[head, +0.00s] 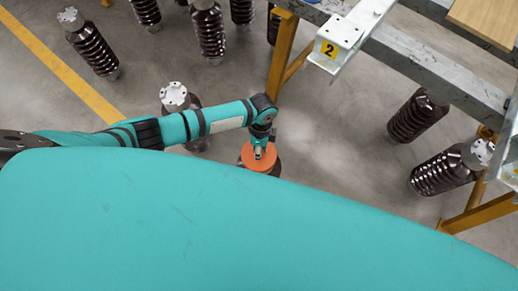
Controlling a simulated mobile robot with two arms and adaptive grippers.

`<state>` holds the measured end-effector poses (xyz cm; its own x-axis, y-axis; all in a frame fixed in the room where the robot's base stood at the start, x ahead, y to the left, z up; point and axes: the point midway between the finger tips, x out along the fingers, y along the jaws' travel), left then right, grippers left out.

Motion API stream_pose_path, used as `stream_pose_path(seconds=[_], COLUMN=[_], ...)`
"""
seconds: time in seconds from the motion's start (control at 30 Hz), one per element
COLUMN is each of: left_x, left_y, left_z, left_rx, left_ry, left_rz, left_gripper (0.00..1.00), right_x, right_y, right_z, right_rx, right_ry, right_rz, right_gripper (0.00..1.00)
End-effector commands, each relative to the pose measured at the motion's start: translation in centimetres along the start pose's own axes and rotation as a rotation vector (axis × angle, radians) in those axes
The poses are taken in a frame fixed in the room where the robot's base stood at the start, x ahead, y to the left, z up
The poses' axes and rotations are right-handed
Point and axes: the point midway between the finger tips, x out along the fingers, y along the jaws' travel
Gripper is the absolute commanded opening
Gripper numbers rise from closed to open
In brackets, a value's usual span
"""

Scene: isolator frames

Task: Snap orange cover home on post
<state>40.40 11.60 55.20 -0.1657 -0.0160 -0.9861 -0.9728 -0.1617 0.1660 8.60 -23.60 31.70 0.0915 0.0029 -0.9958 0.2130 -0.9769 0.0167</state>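An orange cover (248,158), round and flat-topped, shows in the head view just past the edge of my teal body. My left gripper (259,155) points down at the middle of the cover, and its fingertips meet or overlap the cover's top. Whether the fingers are closed on a part of it cannot be made out. A dark post (277,170) shows a little under the cover's right side. Most of that post is hidden by the cover and my body, so how the cover sits on it is unclear. My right gripper is not in view.
A dark ribbed insulator with a grey cap (174,97) stands behind my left arm. Several more insulators (92,45) stand at the back. A grey steel frame (430,67) with yellow legs (283,50) and more insulators (416,117) is at the right. Concrete floor lies between.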

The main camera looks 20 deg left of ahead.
Motion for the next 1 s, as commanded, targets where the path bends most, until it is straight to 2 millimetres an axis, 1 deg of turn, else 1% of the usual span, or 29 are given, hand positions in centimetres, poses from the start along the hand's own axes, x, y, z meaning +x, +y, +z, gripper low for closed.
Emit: stream_pose_path(seconds=[0.47,0.5,0.7,0.73,1.0], left_x=[1.3,1.3,1.2,1.2,1.2], left_y=[-0.2,-0.2,-0.2,-0.2,-0.2], left_z=[-0.1,-0.1,0.0,0.0,0.0], left_rx=[0.0,0.0,0.0,0.0,0.0], left_ry=[0.001,0.001,0.001,0.001,0.0], left_rz=[0.0,0.0,-0.001,-0.001,-0.001], left_gripper=[0.0,0.22,0.48,0.51,0.51], right_x=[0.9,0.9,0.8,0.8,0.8], right_y=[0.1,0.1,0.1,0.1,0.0], right_z=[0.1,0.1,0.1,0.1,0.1], right_rx=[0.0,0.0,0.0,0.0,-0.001], right_ry=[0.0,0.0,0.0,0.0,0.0], right_rz=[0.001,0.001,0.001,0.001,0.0], right_gripper=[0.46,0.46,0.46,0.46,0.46])
